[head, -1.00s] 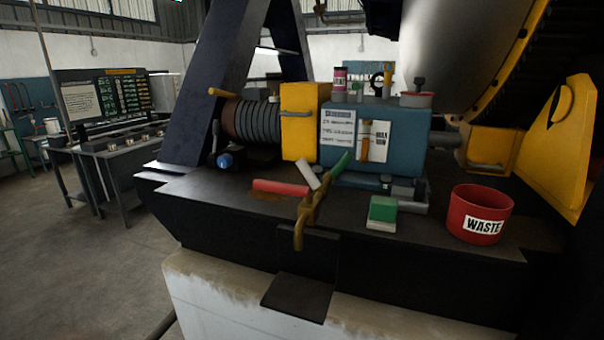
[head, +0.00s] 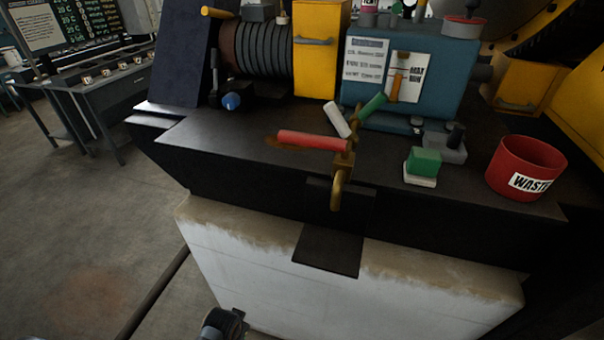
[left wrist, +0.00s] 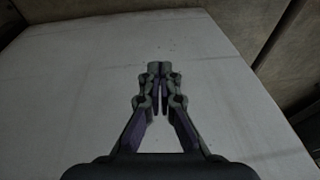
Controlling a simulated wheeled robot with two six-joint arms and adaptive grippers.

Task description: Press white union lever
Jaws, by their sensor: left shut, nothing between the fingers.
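The white lever (head: 337,118) is a short handle on a brass fitting (head: 345,165) at the front edge of the dark bench. It tilts up and to the left, between a red lever (head: 313,140) and a green lever (head: 372,106). My left gripper (left wrist: 160,68) is shut and empty in the left wrist view, over a pale flat surface, with no lever in that view. A dark part of my arm shows at the bottom of the head view, well below the levers. My right gripper is not in view.
A green-topped block (head: 422,163) and a red waste bin (head: 527,168) stand right of the fitting. A blue box (head: 440,70) stands behind the levers. A dark plate (head: 329,250) hangs below the bench front, over a pale plinth (head: 240,262). The front-left bench top is clear.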

